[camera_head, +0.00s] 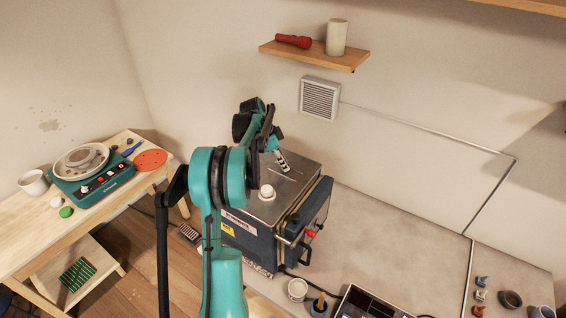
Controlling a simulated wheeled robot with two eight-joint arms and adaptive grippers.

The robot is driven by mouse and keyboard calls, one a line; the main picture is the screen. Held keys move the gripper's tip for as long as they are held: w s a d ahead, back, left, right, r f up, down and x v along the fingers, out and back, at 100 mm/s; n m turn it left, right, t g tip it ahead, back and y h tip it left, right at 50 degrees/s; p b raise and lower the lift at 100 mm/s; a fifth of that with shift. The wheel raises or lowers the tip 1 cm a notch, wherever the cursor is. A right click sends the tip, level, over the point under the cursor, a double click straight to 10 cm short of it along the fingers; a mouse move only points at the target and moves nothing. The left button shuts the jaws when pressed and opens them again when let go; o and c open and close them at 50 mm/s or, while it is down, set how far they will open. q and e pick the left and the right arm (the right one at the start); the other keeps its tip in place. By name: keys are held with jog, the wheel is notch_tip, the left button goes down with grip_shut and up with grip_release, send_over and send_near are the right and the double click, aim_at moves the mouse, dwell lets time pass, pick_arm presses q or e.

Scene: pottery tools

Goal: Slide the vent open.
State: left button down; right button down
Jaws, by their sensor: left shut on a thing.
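The kiln (255,234) is a dark blue box with a grey metal top (297,190), standing on the counter. A white knob (267,192) sits on the top near its front edge. A thin slot line shows on the top near the back, by my fingertips. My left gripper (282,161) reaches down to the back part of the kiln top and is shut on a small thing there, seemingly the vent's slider. The fingers hide that piece, so how far the vent is open cannot be told. My right gripper is not in view.
A louvred wall grille (320,98) is behind the kiln, below a shelf (314,55) with a red torch and a pale cylinder. A teal wheel (92,175) stands on the left table. The counter (390,240) right of the kiln is largely clear.

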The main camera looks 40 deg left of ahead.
pick_arm(q)
jog(key=d, duration=0.2)
jog(key=d+b, duration=0.1)
jog(key=d, duration=0.1)
jog(key=shift+w, duration=0.2)
jog(key=shift+d, duration=0.35)
jog(key=shift+a, duration=0.1)
jog(key=c, duration=1.7)
grip_release()
jog(key=shift+c, duration=0.2)
jog(key=o, duration=0.4)
jog(key=shift+o, duration=0.2)
jog(key=shift+w+d, duration=0.1)
jog(key=shift+d, duration=0.1)
jog(key=shift+s+a+r, duration=0.2)
jog(key=shift+a+r, duration=0.1)
jog(key=shift+r, duration=0.15)
jog(key=v, duration=1.1)
jog(key=shift+d, duration=0.2)
